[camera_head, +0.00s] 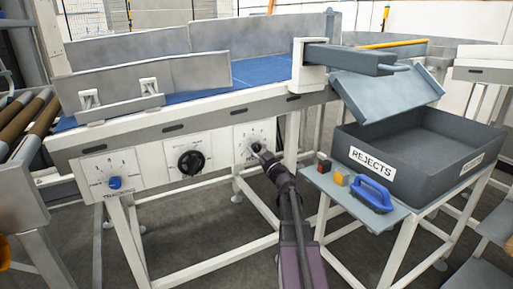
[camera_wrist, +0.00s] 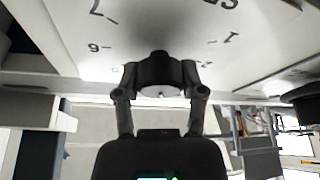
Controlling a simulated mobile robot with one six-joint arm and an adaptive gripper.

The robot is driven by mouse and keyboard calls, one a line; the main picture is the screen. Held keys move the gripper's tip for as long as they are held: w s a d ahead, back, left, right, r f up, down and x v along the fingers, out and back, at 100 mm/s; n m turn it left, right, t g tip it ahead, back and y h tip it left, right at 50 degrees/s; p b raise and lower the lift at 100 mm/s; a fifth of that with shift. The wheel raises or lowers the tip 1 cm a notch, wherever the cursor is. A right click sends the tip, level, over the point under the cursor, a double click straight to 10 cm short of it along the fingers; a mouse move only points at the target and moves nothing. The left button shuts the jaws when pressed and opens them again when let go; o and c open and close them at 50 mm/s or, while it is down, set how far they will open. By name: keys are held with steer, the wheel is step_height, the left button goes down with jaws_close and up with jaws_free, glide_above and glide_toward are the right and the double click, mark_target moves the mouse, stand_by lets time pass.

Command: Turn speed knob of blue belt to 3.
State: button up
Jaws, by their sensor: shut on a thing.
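The blue belt (camera_head: 240,74) runs along the top of a white conveyor frame. A white dial panel (camera_head: 242,133) on the right of its front side has small marks around a knob. My gripper (camera_head: 260,152) is at this panel and hides most of the knob in the head view. In the wrist view my gripper (camera_wrist: 160,88) has its two fingers closed on the sides of a dark round knob (camera_wrist: 160,68). Printed marks and figures surround the knob, partly cut off and inverted, so the setting cannot be read.
A black knob (camera_head: 191,162) and a blue knob (camera_head: 115,183) sit on panels to the left. On the right, a grey REJECTS bin (camera_head: 408,170) stands on a table with a blue-handled item (camera_head: 371,196) and small red and yellow blocks. Conveyor legs stand below.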

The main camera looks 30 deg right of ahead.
steer(key=shift+w+n+g+y+p, duration=0.1)
steer(key=shift+n+g+y+p, duration=0.15)
steer(key=shift+n+y, duration=0.55)
steer(key=shift+n+g+y+p, duration=0.1)
steer(key=shift+n+g+y, duration=0.2)
steer(key=shift+n, duration=1)
steer(key=o, duration=1.1)
steer(key=shift+o, duration=0.2)
steer(key=shift+a, duration=0.1)
